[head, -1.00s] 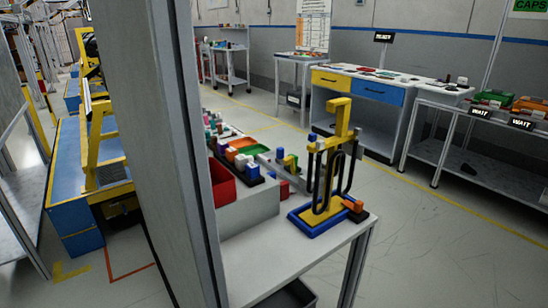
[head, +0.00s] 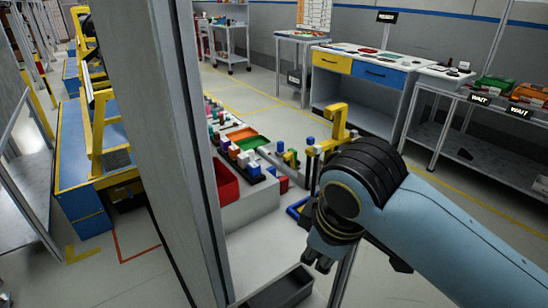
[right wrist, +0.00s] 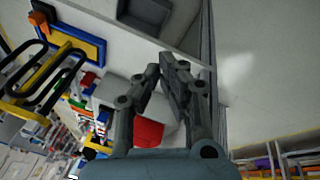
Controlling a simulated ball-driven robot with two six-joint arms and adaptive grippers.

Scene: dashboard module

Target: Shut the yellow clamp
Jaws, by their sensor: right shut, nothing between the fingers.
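The yellow clamp (head: 338,113) is a tall yellow piece with a hooked top on a blue base (head: 297,208) at the table's far right end. My right arm hides much of its lower part in the head view. In the right wrist view the yellow clamp (right wrist: 45,72) lies at the left, with black loops beside it. My right gripper (head: 318,264) points down in front of the clamp, near the table's front edge. It is shut and empty, apart from the clamp. The fingers also show in the right wrist view (right wrist: 168,66). My left gripper is not in view.
A tall grey panel (head: 150,150) stands close on the left. A red bin (head: 227,182) and a green tray (head: 250,142) are on the table behind. A dark tray (head: 278,290) sits low at the front. Free floor lies behind the clamp.

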